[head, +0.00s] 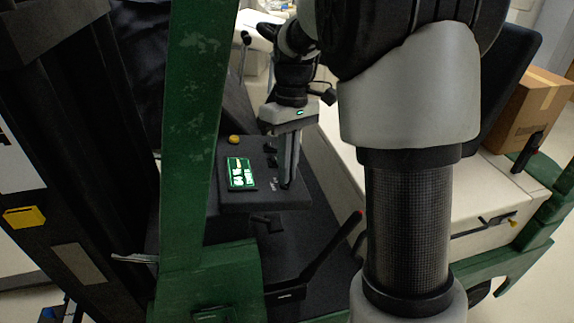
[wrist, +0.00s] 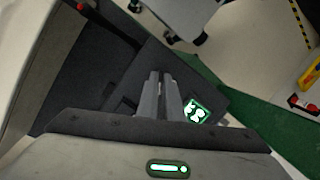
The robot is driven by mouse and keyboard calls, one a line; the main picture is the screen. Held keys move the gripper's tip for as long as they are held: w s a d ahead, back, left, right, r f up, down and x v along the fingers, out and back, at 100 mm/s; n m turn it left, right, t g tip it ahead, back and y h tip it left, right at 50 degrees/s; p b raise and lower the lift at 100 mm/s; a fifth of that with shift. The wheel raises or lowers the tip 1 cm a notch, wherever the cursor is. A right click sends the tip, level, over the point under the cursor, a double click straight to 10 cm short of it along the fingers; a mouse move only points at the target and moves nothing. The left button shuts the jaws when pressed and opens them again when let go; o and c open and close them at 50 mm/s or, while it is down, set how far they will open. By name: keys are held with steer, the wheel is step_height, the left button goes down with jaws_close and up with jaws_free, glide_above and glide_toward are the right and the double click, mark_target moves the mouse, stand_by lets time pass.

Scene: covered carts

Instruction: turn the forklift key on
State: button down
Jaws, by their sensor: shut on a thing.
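My gripper (head: 287,184) reaches down to the right side of the forklift's dark control panel (head: 236,203). Its two fingers are close together at the panel surface. The key is hidden at the fingertips, so its angle cannot be told. In the wrist view, my gripper (wrist: 161,74) shows its fingers nearly together over the panel. A green and white display (head: 241,173) on the panel is lit, left of the fingers; it also shows in the wrist view (wrist: 196,112).
A yellow button (head: 234,139) sits at the panel's far edge. A red-tipped lever (head: 335,243) rises in front of the panel. A green post (head: 191,130) stands close on the left. A cardboard box (head: 525,110) is at the right.

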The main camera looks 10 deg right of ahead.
stand_by(0.3)
steer(key=c, duration=1.9)
jaws_free()
steer(key=shift+r, duration=0.1)
steer(key=p+v, duration=0.1)
steer(key=v, duration=1.6)
steer(key=shift+w+r, duration=0.1)
steer(key=shift+r, duration=0.05)
